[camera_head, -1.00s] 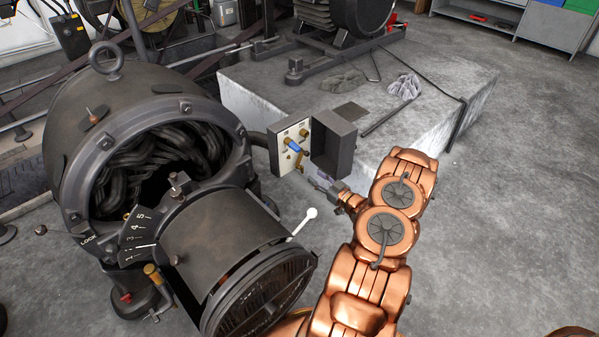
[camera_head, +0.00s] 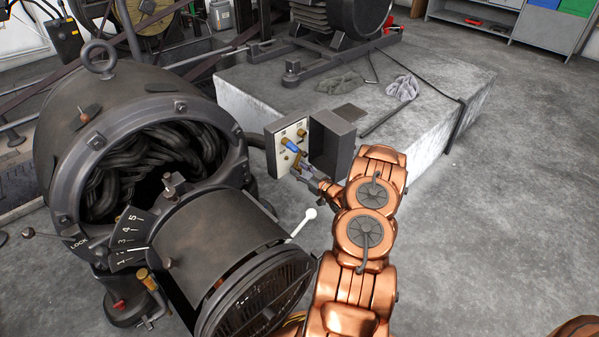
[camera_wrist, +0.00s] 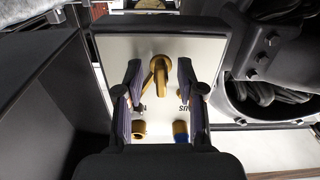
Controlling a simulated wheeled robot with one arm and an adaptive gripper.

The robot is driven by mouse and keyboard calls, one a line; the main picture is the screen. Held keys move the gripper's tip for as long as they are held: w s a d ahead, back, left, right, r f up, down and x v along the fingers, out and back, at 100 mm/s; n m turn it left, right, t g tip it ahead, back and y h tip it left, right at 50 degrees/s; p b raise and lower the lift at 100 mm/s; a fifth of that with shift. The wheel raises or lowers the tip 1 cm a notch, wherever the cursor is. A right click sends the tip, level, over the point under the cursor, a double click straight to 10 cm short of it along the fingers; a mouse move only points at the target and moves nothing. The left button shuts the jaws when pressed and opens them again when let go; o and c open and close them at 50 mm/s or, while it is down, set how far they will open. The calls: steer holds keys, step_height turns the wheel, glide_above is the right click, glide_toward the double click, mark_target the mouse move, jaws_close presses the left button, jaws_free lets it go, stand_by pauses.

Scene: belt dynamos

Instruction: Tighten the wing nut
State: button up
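A small open box with a pale panel (camera_head: 281,160) carries several brass fittings. In the wrist view a brass piece with a flat upright wing, apparently the wing nut (camera_wrist: 158,75), stands out from the panel's middle. My gripper (camera_wrist: 160,90) is open, with one padded finger on each side of it and a gap to both. In the head view my gripper (camera_head: 309,173) is just in front of the panel's lower part, partly covering the fittings. Whether the fingertips reach past the wing cannot be told.
The box's dark open door (camera_head: 331,147) stands close to the right of my gripper. A large dark dynamo housing (camera_head: 140,110) with a numbered scale and a white-knobbed lever (camera_head: 304,222) is at left. A concrete plinth (camera_head: 400,130) lies behind. The floor at right is clear.

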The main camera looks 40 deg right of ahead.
jaws_close()
stand_by(0.3)
steer(key=shift+a, duration=0.1)
steer(key=shift+r+m+p, duration=0.1)
steer(key=shift+m+p, duration=0.2)
steer(key=shift+p, duration=0.05)
steer(key=shift+m+p, duration=0.5)
steer(key=shift+p, duration=0.1)
steer(key=m+p, duration=0.2)
steer(key=m, duration=0.2)
steer(key=shift+p, duration=0.3)
steer(key=m, duration=0.4)
steer(key=m+p, duration=0.1)
steer(key=m, duration=0.1)
steer(key=shift+d+f+m, duration=0.2)
steer(key=shift+f+m, duration=0.05)
steer(key=shift+m, duration=0.15)
steer(key=m, duration=0.5)
steer(key=shift+f+m, duration=0.1)
steer(key=shift+m, duration=0.3)
